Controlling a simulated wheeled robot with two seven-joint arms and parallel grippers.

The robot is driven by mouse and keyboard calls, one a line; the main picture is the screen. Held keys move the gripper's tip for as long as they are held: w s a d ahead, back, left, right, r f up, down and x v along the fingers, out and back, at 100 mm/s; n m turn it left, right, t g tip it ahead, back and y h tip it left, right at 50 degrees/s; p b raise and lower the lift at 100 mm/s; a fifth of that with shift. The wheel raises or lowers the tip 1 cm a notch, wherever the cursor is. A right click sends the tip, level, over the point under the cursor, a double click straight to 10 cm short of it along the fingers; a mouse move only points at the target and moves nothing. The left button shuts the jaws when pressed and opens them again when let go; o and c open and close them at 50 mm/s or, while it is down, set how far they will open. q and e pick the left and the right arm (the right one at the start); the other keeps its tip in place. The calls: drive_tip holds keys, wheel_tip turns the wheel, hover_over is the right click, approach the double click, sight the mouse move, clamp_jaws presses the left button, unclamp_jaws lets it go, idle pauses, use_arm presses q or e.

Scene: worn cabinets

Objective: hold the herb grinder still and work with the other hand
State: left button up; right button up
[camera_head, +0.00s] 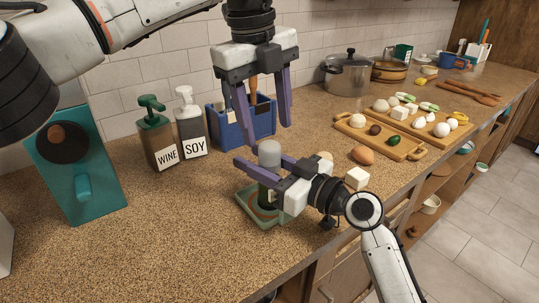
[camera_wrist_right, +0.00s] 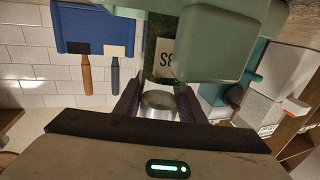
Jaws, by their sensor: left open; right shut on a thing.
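The herb grinder, with its pale grey rounded top (camera_head: 269,153) and dark green body, stands upright over a green square tray (camera_head: 246,207) on the counter. My right gripper (camera_head: 264,165) comes in from the right and is shut on the grinder, one finger on each side. In the right wrist view, which is upside down, the grinder's dark labelled body (camera_wrist_right: 162,48) and grey end show at the fingers of my right gripper (camera_wrist_right: 158,104). My left gripper (camera_head: 265,132) points down just above the grinder's top, open and empty. My right fingers hide part of the grinder's body.
WINE (camera_head: 157,139) and SOY (camera_head: 191,126) bottles and a blue utensil bin (camera_head: 228,134) stand behind. A teal device (camera_head: 77,165) is at left. The front-left counter is clear.

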sight(271, 144)
use_arm(q)
drive_tip(key=shift+w+d+f, duration=0.1)
drive_tip(key=shift+d+f, duration=0.05)
drive_tip(key=shift+f, duration=1.05)
drive_tip(key=shift+w+d+f, duration=0.1)
drive_tip(key=shift+f, duration=1.05)
clamp_jaws()
drive_tip(key=m, duration=0.5)
drive_tip(key=shift+w+d+r+m+g, duration=0.1)
drive_tip(key=shift+d+m+g, duration=0.05)
drive_tip(key=shift+m+g, duration=0.2)
drive_tip(key=m+g, duration=0.1)
drive_tip(key=m, duration=0.5)
drive_tip(key=shift+d+m, duration=0.1)
drive_tip(key=shift+m, duration=0.15)
drive_tip(key=shift+o, duration=0.7)
unclamp_jaws()
